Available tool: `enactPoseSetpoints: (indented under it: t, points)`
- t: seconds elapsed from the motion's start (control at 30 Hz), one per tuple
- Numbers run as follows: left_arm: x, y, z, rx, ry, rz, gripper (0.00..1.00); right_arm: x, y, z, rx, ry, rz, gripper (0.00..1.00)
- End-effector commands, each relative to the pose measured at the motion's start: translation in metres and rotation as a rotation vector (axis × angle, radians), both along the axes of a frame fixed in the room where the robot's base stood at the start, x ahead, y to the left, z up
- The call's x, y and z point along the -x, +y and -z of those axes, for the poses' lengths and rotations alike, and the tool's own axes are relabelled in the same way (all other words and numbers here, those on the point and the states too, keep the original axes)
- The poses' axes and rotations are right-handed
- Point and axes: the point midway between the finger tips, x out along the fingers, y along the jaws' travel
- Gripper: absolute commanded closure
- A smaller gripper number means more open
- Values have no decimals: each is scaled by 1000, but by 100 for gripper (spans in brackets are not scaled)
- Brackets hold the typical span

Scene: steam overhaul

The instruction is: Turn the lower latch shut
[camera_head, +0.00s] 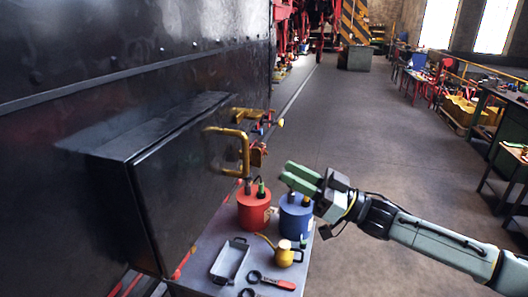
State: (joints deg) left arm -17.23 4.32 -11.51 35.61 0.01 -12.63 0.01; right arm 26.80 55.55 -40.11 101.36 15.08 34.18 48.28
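A black box-like door or cover (190,185) stands out from the dark wall on the left, with a yellow bar handle (243,150) on it. A small red and brass fitting (258,154) sits just behind the handle and may be the lower latch; its turn is too small to read. Another fitting with a yellow knob (281,123) sits above and beyond it. My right gripper (290,174), with green fingers, is to the right of and a little below the handle, apart from it. The fingers lie close together and whether they are shut is unclear. My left gripper is out of view.
A grey cart top (212,238) below holds a red canister (253,205), a blue canister (296,217), a yellow oil can (284,254), a metal tray (230,260) and red-handled tools (278,283). Open floor (350,130) lies beyond; benches stand far right.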

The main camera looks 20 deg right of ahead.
Motion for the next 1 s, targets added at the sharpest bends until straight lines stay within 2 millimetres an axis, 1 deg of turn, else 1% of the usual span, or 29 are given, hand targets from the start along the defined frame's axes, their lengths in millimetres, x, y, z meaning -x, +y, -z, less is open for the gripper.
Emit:
enactPoseSetpoints:
  t: [0.03,0.1,0.23,0.33,0.5,0.77,0.8,0.87,1.0]
  points:
    - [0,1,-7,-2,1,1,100,-7,10,-9,-3,-3,-1,71]
    - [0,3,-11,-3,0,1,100,-14,21,-14,-2,-2,-1,71]
    - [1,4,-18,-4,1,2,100,-26,38,-22,0,-1,0,71]
    - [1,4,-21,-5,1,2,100,-33,47,-26,-1,-1,1,71]
    - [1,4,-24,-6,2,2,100,-38,55,-28,1,2,2,71]
    - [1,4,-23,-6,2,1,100,-39,56,-27,2,2,3,71]
    - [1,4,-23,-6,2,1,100,-39,56,-27,2,2,3,72]
    - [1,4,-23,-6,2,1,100,-39,56,-27,2,1,3,80]
    - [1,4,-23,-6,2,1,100,-39,56,-28,2,1,2,98]
